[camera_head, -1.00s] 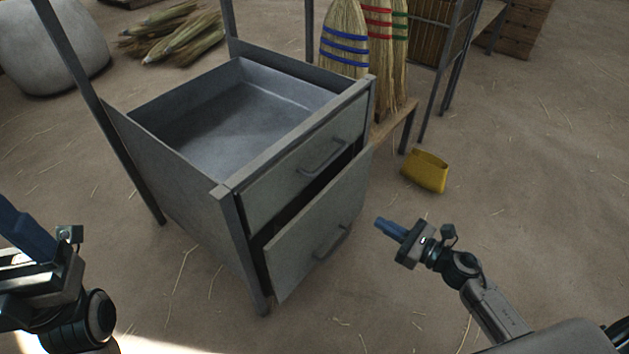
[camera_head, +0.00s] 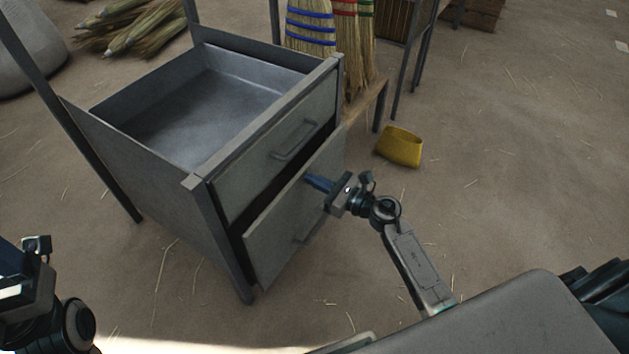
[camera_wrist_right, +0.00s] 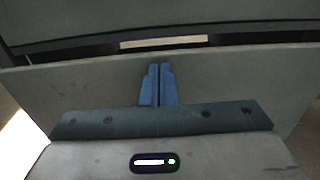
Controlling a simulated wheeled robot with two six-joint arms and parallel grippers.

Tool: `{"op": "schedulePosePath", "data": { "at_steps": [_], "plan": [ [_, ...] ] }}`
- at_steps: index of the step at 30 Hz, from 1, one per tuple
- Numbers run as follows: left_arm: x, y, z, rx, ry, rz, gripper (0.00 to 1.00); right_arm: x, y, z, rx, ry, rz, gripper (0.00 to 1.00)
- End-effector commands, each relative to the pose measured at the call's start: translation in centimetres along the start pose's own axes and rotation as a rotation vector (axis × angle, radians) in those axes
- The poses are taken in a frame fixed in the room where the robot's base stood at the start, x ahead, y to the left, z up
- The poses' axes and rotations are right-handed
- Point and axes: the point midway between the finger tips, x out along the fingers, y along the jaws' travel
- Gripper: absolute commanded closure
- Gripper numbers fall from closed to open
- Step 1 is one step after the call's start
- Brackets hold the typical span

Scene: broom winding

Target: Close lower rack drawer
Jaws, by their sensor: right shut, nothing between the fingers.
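The lower rack drawer (camera_head: 275,232) is a grey metal front standing out from the rack frame, with a dark gap along its top. Its handle is partly hidden behind my right arm. My right gripper (camera_head: 308,181) is shut and empty, its blue fingertips at the upper part of the lower drawer's front. In the right wrist view the shut fingers (camera_wrist_right: 158,85) lie over the lower drawer's panel (camera_wrist_right: 90,90); I cannot tell whether they touch it. My left gripper (camera_head: 12,258) is cut off at the left edge, and its jaws cannot be made out.
The upper drawer front (camera_head: 270,150) sits above, below the rack's open tray top (camera_head: 195,105). A yellow dustpan-like piece (camera_head: 400,147) lies on the floor behind my right arm. Brooms (camera_head: 312,30) stand behind the rack on a wooden bench.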

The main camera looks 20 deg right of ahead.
Motion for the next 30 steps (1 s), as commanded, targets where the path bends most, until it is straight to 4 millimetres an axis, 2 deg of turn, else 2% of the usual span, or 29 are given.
{"op": "schedulePosePath", "data": {
  "at_steps": [14,23,30],
  "plan": [
    [0.1,0.0,0.0,0.001,0.004,-0.007,0.17,0.7,0.0,0.0,0.0,0.0,0.0,1.0],
    [0.2,0.0,0.0,0.001,0.006,-0.004,0.17,5.2,0.0,0.1,0.002,-0.001,0.001,1.0],
    [0.1,0.0,0.0,0.0,0.006,0.002,0.17,5.6,0.0,0.1,0.0,-0.002,0.0,1.0]
  ]
}}
